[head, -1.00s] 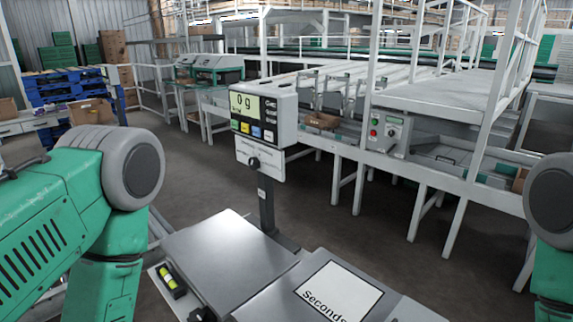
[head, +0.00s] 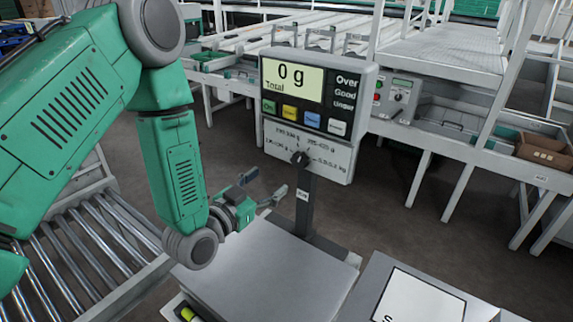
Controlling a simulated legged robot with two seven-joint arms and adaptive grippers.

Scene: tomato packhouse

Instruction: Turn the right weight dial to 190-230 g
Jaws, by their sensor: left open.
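The weight dial (head: 301,158) is a small dark knob low on the front of the scale's white display head (head: 318,108). Small printed weight ranges surround it, too blurred to read surely, and I cannot tell which one the knob points at. The screen (head: 291,79) reads 0 g. My left gripper (head: 269,181) is open and empty. In the picture its fingers are just below and left of the dial, apart from it, above the scale's grey plate. My right gripper is not in view.
The display head stands on a dark post (head: 304,205) behind the bare weighing plate (head: 262,265). A grey surface with a white label (head: 420,298) is at lower right. A roller conveyor (head: 85,250) lies at left, and a control box (head: 396,98) stands behind.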

